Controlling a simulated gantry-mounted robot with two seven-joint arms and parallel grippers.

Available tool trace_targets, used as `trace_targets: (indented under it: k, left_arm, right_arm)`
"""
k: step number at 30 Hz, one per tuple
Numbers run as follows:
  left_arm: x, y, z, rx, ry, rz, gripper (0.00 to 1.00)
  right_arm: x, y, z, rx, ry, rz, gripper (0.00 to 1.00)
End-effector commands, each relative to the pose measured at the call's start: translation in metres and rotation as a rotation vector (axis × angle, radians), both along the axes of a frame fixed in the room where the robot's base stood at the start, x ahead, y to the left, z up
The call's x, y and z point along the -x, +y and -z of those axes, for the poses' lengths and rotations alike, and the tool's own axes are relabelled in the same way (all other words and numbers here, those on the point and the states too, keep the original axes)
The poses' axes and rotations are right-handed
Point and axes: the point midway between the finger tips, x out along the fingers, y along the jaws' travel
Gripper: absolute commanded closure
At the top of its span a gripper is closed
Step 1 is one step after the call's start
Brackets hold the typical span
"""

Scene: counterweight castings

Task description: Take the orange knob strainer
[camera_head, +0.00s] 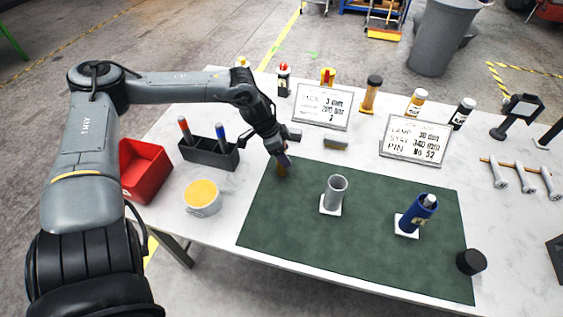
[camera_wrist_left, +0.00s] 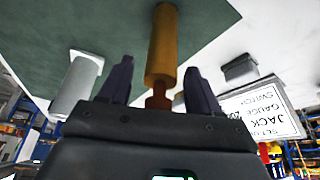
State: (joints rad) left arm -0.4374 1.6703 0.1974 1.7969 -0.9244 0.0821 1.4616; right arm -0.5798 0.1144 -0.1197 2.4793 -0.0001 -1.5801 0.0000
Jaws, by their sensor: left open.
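In the left wrist view the gripper (camera_wrist_left: 160,76) is open, one finger on each side of this orange cylinder (camera_wrist_left: 162,40) with a narrower brown-orange section. The fingers look apart from it. I take it to be the orange knob strainer. My right gripper is not in view.
On the green mat (camera_head: 290,235) stand a grey cylinder (camera_head: 333,194) and a blue cylinder (camera_head: 416,212), each on a white square. A grey block (camera_head: 336,142) lies just right of my gripper. A black pen holder (camera_head: 210,154) and a yellow-topped cup (camera_head: 202,197) stand left.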

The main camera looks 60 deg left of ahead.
Motion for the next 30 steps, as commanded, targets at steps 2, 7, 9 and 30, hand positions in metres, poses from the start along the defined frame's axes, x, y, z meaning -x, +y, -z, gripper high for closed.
trace_targets:
  k: [2,7,9,30]
  left_arm:
    - [0.0,0.0,0.0,0.0,0.0,0.0,0.42]
    - [0.0,0.0,0.0,0.0,0.0,0.0,0.68]
    - [0.0,0.0,0.0,0.0,0.0,0.0,0.79]
    - [-0.002,0.0,-0.042,0.001,-0.007,0.001,0.96]
  right_arm:
    - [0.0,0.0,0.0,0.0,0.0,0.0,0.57]
    - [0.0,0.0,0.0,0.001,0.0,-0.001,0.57]
    - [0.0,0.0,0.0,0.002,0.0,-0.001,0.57]
    - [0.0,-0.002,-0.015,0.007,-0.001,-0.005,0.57]
